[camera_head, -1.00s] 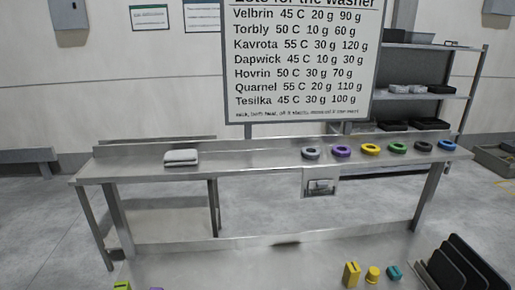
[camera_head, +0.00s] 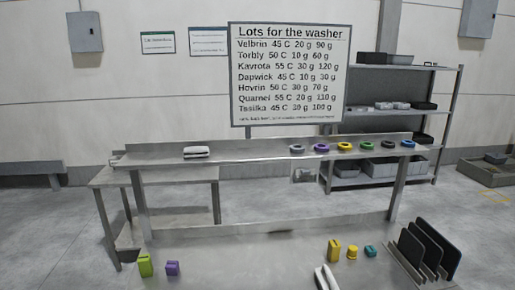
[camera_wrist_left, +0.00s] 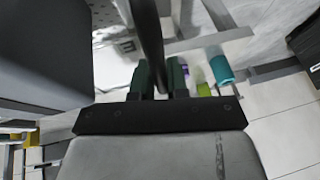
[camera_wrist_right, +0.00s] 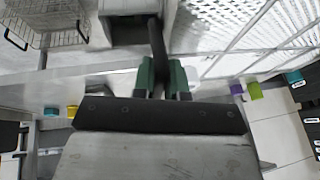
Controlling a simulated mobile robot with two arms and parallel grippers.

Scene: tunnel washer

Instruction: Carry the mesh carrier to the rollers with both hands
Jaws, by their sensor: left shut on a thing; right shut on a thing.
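Neither gripper shows clearly in the head view. In the left wrist view my left gripper (camera_wrist_left: 163,80) has its dark green fingers shut on an upright dark bar (camera_wrist_left: 148,35). In the right wrist view my right gripper (camera_wrist_right: 163,78) is shut on a similar dark bar (camera_wrist_right: 157,38). A white mesh panel (camera_wrist_right: 245,35) spreads to the upper right in that view. I cannot tell whether it belongs to the carrier whose bars I hold. The carrier is not clear in the head view, and I cannot make out the rollers.
Nearer stand green (camera_head: 145,265), purple (camera_head: 172,269) and yellow (camera_head: 334,250) blocks and a rack of dark plates (camera_head: 428,250). A wire basket (camera_wrist_right: 48,30) shows in the right wrist view.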

